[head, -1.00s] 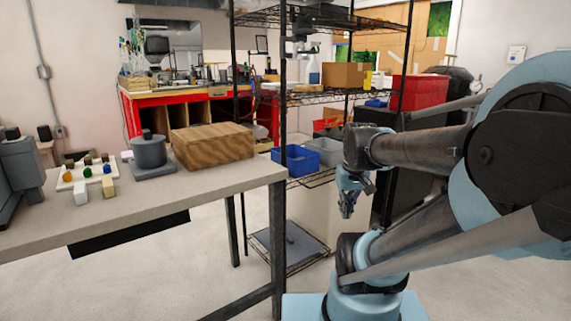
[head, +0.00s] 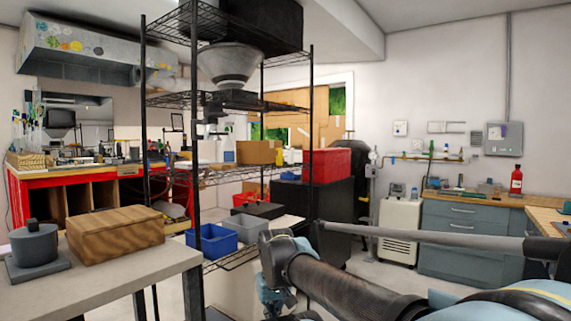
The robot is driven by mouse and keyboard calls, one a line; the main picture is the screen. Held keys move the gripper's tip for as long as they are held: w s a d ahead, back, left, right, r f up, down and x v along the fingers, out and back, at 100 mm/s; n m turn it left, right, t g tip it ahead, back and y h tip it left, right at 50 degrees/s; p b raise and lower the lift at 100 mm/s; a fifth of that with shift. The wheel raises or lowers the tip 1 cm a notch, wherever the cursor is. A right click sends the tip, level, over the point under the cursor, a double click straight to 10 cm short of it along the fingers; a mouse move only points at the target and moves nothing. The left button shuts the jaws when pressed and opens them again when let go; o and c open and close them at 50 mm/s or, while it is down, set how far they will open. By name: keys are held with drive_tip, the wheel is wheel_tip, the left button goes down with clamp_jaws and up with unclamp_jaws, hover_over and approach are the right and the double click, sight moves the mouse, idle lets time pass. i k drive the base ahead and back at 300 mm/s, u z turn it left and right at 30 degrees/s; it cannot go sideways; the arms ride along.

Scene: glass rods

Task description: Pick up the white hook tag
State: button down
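I cannot make out a white hook tag in the head view. My gripper (head: 277,299) hangs low in the middle of the view, in front of the wire shelf's lower part. Its fingers are small and partly hidden at the bottom of the picture, so whether they are open or shut does not show. I see nothing clearly held in it.
A grey table (head: 118,291) at left carries a wooden box (head: 115,234) and a grey lidded pot (head: 36,243). A black wire shelf (head: 196,130) stands behind, with a blue bin (head: 213,240). Blue drawers (head: 465,235) stand at right; a little floor shows before them.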

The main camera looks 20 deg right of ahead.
sight(291, 157)
drive_tip(key=z, duration=1.5)
drive_tip(key=i, duration=1.85)
drive_tip(key=u, duration=0.95)
